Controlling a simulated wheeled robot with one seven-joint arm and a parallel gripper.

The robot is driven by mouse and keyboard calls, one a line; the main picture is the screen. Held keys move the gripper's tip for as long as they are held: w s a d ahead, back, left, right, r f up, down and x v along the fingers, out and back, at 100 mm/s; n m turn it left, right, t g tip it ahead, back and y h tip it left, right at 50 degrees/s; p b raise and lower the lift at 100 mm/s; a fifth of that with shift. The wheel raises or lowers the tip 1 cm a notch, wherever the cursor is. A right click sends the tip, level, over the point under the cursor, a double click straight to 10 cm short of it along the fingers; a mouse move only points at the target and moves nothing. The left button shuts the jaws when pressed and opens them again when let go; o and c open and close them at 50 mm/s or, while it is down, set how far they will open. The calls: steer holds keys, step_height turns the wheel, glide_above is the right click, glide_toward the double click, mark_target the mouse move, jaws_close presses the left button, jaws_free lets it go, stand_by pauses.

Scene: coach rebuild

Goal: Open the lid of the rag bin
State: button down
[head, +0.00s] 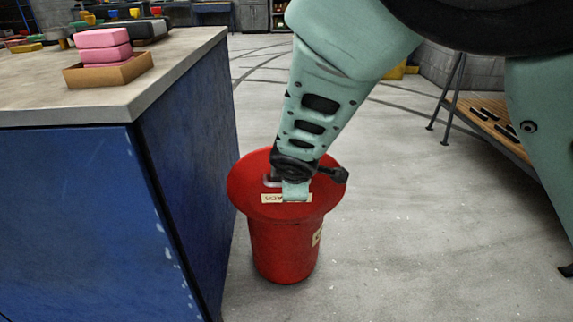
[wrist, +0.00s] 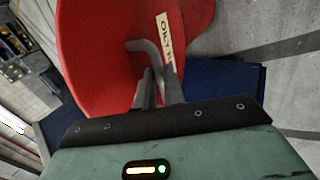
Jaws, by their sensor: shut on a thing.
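The red rag bin (head: 284,252) stands upright on the floor beside the blue bench. Its wide round red lid (head: 245,185) lies over the top; I cannot tell whether a gap shows under its rim. A pale label sits on the lid, reading "OILY R" before it is cut off in the wrist view. My gripper (wrist: 158,80) is shut on the grey bent lid handle (wrist: 147,50). In the head view my wrist comes down over the lid and hides the fingers and most of the handle. The lid (wrist: 95,45) fills much of the wrist view's upper left.
The blue bench (head: 190,170) stands close to the bin's left, with pink blocks (head: 103,45) in a cardboard tray on its top. A low wooden rack (head: 490,125) stands at the right. The floor right of and in front of the bin is clear.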

steer(key=shift+d+f, duration=0.35)
steer(key=shift+d, duration=0.05)
steer(key=c, duration=1.5)
jaws_free()
steer(key=shift+c, duration=0.2)
steer(key=shift+o, duration=0.2)
steer(key=shift+a+r, duration=0.15)
steer(key=p+v, duration=0.5)
steer(key=v, duration=1.2)
steer(key=shift+s+r, duration=0.1)
